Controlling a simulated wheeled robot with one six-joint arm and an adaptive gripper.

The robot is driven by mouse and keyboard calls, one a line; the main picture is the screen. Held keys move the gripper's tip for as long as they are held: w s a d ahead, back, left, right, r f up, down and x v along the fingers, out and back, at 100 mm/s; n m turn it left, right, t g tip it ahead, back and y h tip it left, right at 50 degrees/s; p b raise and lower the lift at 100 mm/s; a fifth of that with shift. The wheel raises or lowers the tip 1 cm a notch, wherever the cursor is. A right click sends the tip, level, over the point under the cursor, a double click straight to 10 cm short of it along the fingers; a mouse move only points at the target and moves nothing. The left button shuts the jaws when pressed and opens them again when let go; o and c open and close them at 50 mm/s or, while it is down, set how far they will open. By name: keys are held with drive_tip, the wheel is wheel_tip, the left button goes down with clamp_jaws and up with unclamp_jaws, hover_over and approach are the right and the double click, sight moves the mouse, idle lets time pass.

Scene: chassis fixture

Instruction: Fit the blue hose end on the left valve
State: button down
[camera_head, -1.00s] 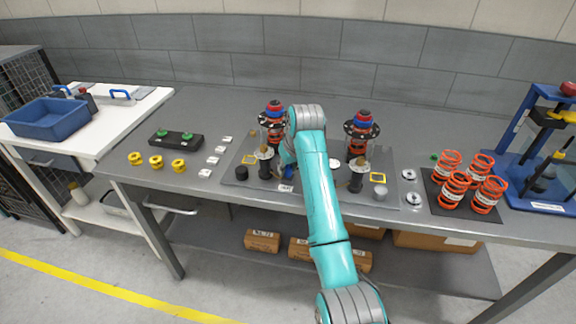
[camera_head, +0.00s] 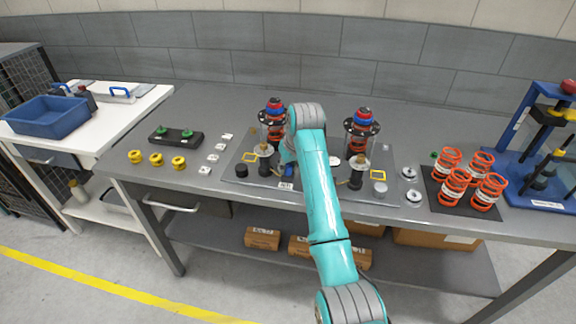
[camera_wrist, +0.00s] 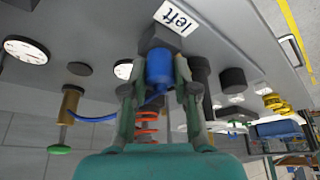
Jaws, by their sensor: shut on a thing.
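In the wrist view my gripper (camera_wrist: 160,78) is shut on the blue hose end (camera_wrist: 158,66), one finger on each side. The hose end is close to a dark block (camera_wrist: 160,38) beside the "left" label (camera_wrist: 176,17); I cannot tell whether they touch or are joined. A thin blue hose (camera_wrist: 95,119) runs from the gripper to a brass fitting (camera_wrist: 70,103). In the head view the blue hose end (camera_head: 289,170) shows just behind the "left" plate (camera_head: 286,186). My arm hides most of the gripper there. I cannot say for certain which part is the left valve.
Two spring assemblies, left (camera_head: 275,108) and right (camera_head: 361,126), stand on the fixture plate. Yellow spools (camera_head: 156,160) lie to the left and orange springs (camera_head: 455,187) to the right. The table's front edge is near.

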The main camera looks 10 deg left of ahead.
drive_tip(key=shift+f, duration=0.1)
idle(0.3)
drive_tip(key=c, duration=0.8)
unclamp_jaws()
drive_tip(key=shift+r, duration=3.45)
drive_tip(key=shift+s, duration=0.1)
